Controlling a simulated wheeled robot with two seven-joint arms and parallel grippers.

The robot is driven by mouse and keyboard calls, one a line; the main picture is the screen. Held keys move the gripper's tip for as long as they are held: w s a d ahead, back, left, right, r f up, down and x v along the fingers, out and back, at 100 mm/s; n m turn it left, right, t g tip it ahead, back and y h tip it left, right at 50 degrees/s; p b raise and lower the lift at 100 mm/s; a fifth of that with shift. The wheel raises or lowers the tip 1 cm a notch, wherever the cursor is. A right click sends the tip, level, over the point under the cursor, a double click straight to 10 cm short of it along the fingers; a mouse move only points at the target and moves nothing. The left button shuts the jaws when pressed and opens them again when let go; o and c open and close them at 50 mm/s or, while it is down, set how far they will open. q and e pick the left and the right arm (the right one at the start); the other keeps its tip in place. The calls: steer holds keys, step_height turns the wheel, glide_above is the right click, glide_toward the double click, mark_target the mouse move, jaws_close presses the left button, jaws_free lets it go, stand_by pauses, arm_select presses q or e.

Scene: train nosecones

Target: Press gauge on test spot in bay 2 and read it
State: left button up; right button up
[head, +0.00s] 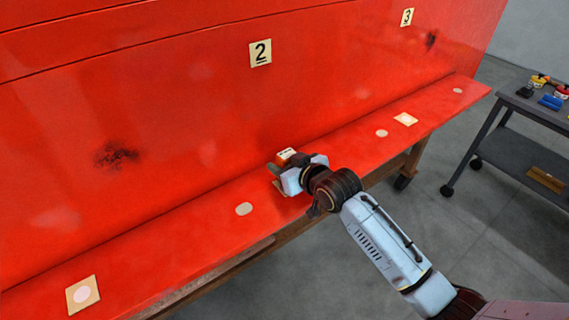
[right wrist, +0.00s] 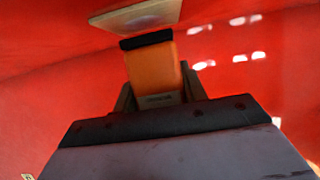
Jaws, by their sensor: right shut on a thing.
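In the right wrist view the gauge (right wrist: 154,75) is an orange block with a black end, held between the fingers (right wrist: 158,98). Its black end is close to a pale tan plate (right wrist: 138,15), partly cut off by the picture's top edge. I cannot tell whether they touch. In the head view the gripper and gauge hide the ledge beneath them. The gauge's reading is too small to make out. My left gripper is not in view.
The red ledge (head: 190,237) also bears tan squares with white discs at the near left (head: 83,295) and far right (head: 405,119). Bare pale discs (head: 243,209) lie between. Sooty marks (head: 116,156) stain the red wall. A grey cart (head: 532,108) with tools stands at right.

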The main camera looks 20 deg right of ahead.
mark_target(285, 151)
steer(key=shift+f+b, duration=0.3)
steer(key=shift+f, duration=0.3)
stand_by(0.7)
steer(key=shift+s+f+p, duration=0.15)
steer(key=shift+f+p, duration=0.15)
stand_by(1.3)
step_height(285, 151, up, 5)
steer(key=p, duration=0.5)
steer(key=shift+r, duration=0.2)
steer(key=shift+r+p, duration=0.75)
steer(key=shift+r, duration=0.35)
stand_by(0.6)
